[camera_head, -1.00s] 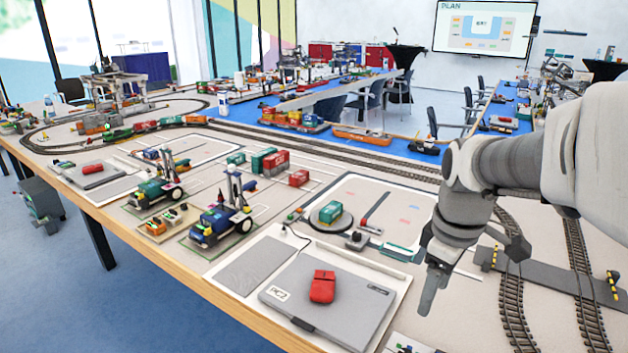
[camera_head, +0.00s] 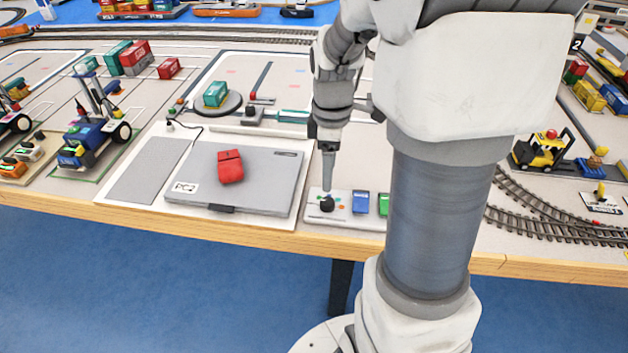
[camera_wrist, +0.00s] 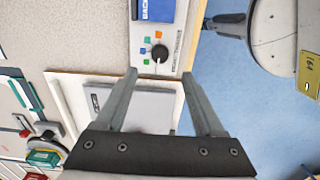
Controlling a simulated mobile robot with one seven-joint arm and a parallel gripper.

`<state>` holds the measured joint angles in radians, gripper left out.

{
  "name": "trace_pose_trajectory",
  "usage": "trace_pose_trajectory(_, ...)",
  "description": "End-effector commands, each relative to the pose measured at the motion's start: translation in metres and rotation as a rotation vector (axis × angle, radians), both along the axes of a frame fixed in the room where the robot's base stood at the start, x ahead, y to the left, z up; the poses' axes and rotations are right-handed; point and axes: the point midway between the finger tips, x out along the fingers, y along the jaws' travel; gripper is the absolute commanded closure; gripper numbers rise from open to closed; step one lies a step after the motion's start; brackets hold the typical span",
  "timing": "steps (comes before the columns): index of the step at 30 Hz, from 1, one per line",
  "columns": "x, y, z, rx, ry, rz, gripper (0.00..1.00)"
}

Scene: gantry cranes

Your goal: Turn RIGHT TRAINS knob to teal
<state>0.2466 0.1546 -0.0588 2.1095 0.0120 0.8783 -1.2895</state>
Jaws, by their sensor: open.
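The black round knob (camera_head: 327,203) sits on a small pale control panel (camera_head: 347,222) at the table's front edge. In the wrist view the knob (camera_wrist: 160,52) lies just beyond my fingertips, between their lines. Small coloured marks in green, orange and blue sit around part of it; a thin pale line on the knob may be its pointer, but I cannot tell which mark it faces. Lettering beside the knob is too small to read surely. My gripper (camera_head: 328,181) points down over the knob; in the wrist view its open fingers (camera_wrist: 158,74) hold nothing.
A blue button (camera_head: 360,202) and a green button (camera_head: 383,205) share the panel. Train tracks (camera_head: 540,222) and a yellow forklift (camera_head: 540,151) are to the right.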

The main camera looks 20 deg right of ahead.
Motion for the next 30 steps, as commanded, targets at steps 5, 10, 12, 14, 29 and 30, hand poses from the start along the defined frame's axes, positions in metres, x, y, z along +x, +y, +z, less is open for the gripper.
trace_pose_trajectory(5,-0.001,0.000,-0.043,0.001,0.003,0.000,0.29)
trace_pose_trajectory(10,-0.001,0.000,-0.072,0.000,0.002,0.000,0.29)
trace_pose_trajectory(12,0.000,0.000,-0.079,0.000,0.001,0.000,0.29)
trace_pose_trajectory(14,0.000,0.000,-0.084,0.000,0.001,0.000,0.29)
trace_pose_trajectory(29,0.000,0.000,-0.090,-0.001,-0.001,0.000,0.47)
trace_pose_trajectory(30,0.000,0.000,-0.090,-0.001,-0.001,0.000,0.55)
